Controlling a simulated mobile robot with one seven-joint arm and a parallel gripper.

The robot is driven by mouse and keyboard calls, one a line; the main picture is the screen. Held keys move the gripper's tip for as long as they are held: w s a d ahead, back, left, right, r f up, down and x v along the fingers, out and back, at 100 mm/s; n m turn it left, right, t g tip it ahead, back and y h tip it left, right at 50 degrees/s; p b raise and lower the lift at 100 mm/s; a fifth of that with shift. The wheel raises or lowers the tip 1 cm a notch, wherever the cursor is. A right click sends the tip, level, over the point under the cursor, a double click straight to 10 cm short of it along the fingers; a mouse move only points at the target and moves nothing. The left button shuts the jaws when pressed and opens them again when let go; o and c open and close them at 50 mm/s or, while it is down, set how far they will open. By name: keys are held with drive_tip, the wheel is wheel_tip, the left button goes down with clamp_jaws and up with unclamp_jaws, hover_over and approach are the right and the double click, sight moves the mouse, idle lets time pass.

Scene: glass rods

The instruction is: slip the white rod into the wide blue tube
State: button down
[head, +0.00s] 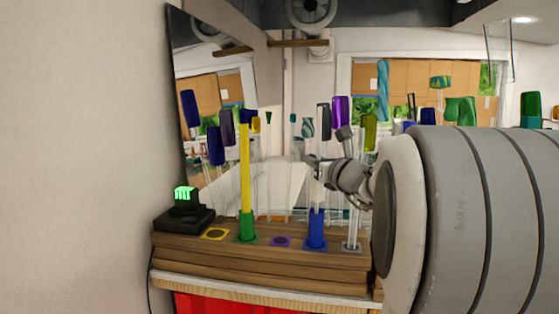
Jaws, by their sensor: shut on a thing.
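The wide blue tube (316,231) stands upright on a wooden stepped bench, on a small blue square base. The white rod (317,193) is upright directly above it. Its lower end meets the tube's rim in the head view; I cannot tell whether it is inside the tube or just above or behind the rim. My gripper (316,166) reaches in from the right and is shut on the white rod near its upper part. The fingers are small and partly lost against the bright background.
A yellow rod (245,170) stands in a green tube (247,226) to the left. A clear tube (351,228) stands close on the right. Flat yellow (215,234) and purple (280,241) pads lie on the bench (270,264). A black device (184,212) with a green display sits at the left end.

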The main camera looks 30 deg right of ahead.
drive_tip(key=shift+f, duration=0.1)
drive_tip(key=c, duration=0.8)
unclamp_jaws()
drive_tip(key=shift+c, duration=0.2)
drive_tip(key=shift+s, duration=0.15)
